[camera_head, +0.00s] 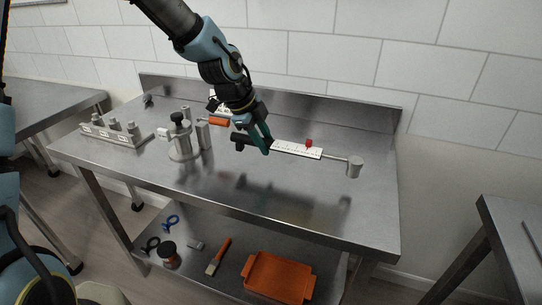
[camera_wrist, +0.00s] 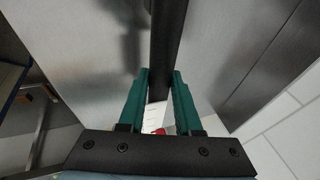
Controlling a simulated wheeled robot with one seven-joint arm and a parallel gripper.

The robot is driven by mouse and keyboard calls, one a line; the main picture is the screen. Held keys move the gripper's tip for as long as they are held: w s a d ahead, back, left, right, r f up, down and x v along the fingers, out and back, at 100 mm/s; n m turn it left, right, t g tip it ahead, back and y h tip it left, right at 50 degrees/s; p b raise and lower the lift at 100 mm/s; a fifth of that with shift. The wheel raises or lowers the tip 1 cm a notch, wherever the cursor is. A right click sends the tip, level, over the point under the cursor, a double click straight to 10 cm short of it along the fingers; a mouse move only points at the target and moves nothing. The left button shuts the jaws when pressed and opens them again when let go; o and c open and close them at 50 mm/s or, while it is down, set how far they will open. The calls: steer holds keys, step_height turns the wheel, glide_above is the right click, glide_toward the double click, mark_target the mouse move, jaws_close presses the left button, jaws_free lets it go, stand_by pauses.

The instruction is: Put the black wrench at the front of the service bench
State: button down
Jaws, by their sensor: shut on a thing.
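My gripper (camera_head: 264,144) is over the middle of the service bench (camera_head: 200,172), shut on the black wrench (camera_head: 239,140). The wrench's dark end sticks out left of the teal fingers. In the wrist view it is a dark bar (camera_wrist: 168,45) running up from between the fingers (camera_wrist: 158,92). The exact gap above the bench is unclear.
A grey fixture (camera_head: 182,142) with an orange-handled part (camera_head: 218,122) stands left of the gripper. A block with several knobs (camera_head: 115,131) is at the far left. The bench's front and right surface is clear. The lower shelf holds an orange tray (camera_head: 278,277) and small tools.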

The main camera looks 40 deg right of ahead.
steer(key=shift+f+p, duration=0.45)
steer(key=shift+f, duration=1.85)
steer(key=c, duration=0.6)
jaws_free()
steer(key=shift+a, duration=0.1)
steer(key=b+v, duration=0.1)
steer(key=v, duration=1.1)
steer(key=shift+b, duration=0.35)
steer(key=w+a+f+n+t+y, duration=0.1)
steer(key=w+a+f+n, duration=0.15)
steer(key=a+n, duration=0.45)
steer(key=w+a+f+n+t+y, duration=0.1)
steer(key=w+a+n+y, duration=0.2)
steer(key=a, duration=0.6)
steer(key=s+a+n, duration=0.2)
steer(key=a+n, duration=1.7)
steer(key=a, duration=0.2)
steer(key=shift+s+a+r+y, duration=0.25)
steer(key=shift+a+r+y, duration=0.05)
steer(key=shift+r, duration=0.05)
